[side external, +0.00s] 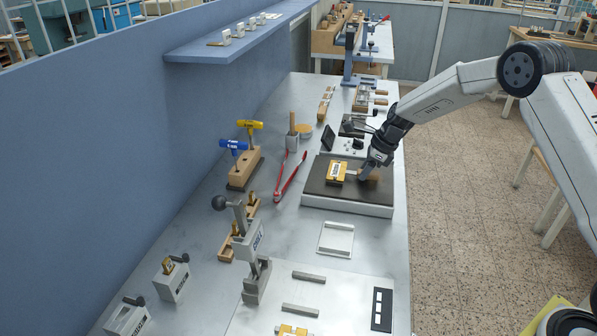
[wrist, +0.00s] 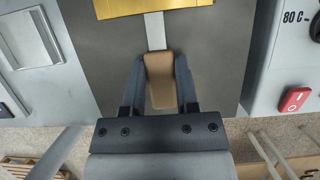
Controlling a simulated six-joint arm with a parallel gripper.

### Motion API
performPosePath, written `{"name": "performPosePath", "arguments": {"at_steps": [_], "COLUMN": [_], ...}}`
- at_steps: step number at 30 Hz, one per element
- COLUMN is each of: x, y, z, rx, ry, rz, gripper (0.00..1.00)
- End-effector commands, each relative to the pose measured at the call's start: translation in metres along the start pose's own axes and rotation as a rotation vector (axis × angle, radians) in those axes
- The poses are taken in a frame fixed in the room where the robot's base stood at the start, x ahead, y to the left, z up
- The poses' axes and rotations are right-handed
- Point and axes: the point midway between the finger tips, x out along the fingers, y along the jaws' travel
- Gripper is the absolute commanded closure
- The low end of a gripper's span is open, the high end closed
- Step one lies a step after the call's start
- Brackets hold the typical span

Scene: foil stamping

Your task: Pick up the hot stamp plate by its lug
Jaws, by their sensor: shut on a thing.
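The hot stamp plate (side external: 338,172) is a brass-coloured block over the dark top of the hotplate (side external: 318,187). In the wrist view the plate (wrist: 150,6) shows only partly, at the top edge. A short metal stem joins it to a tan lug (wrist: 161,88) pointing towards me. My gripper (wrist: 159,66) has one finger on each side of the lug and is shut on it. In the side view my gripper (side external: 364,174) reaches down just right of the plate. I cannot tell whether the plate touches the hotplate.
A control panel with a red switch (wrist: 295,100) stands to the right in the wrist view. Red tongs (side external: 290,178) and a wooden block with blue and yellow handled tools (side external: 243,168) lie left of the hotplate. A white tray (side external: 336,239) and a lever press (side external: 254,245) are nearer.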

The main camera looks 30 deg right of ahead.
Motion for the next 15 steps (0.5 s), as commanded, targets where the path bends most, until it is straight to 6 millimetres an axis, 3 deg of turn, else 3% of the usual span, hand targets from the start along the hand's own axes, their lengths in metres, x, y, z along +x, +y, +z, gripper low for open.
{"name": "performPosePath", "arguments": {"at_steps": [8, 15], "x": [-0.008, -0.033], "y": [-0.001, -0.001], "z": [0.004, 0.014], "rx": [-0.001, -0.002], "ry": [-0.003, -0.004], "rz": [-0.003, -0.004], "gripper": [1.00, 1.00]}}
